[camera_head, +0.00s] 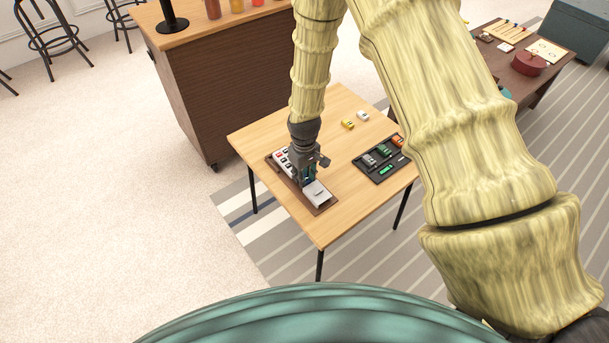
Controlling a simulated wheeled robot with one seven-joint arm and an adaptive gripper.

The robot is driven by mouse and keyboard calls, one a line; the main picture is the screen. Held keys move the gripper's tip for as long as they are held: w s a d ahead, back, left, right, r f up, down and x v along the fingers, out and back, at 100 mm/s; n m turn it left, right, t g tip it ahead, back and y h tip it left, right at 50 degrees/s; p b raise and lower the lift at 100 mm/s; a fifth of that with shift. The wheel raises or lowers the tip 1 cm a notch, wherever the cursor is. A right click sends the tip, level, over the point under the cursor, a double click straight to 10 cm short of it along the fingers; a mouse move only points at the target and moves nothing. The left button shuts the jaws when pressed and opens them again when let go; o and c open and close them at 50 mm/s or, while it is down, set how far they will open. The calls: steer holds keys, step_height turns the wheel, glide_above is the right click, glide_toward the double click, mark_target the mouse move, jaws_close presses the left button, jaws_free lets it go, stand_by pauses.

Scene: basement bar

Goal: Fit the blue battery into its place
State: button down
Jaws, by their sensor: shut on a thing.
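My gripper (309,176) points down over the small wooden table, shut on the blue battery (308,173), of which only a small dark blue patch shows between the fingers. Below it lies a brown board (329,206) with a white device (282,157) that has dark and red marks at its far left end. A plain white block or cover (317,194) sits at the board's near right end. My gripper hides the middle of the board, and I cannot tell whether the battery touches anything there.
A black tray (369,174) with green, grey and orange pieces lies right of the board. A yellow piece (347,124) and a white piece (362,116) lie at the table's back. The table's front (325,232) is bare. A bar counter (215,85) stands behind left.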

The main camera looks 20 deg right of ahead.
steer(key=shift+s+d, duration=0.1)
steer(key=shift+s, duration=0.15)
steer(key=c, duration=1.2)
jaws_free()
steer(key=shift+o, duration=0.2)
steer(key=shift+r, duration=0.1)
steer(key=shift+w, duration=0.15)
steer(key=shift+r, duration=0.6)
step_height(320, 180, up, 11)
steer(key=shift+f, duration=0.15)
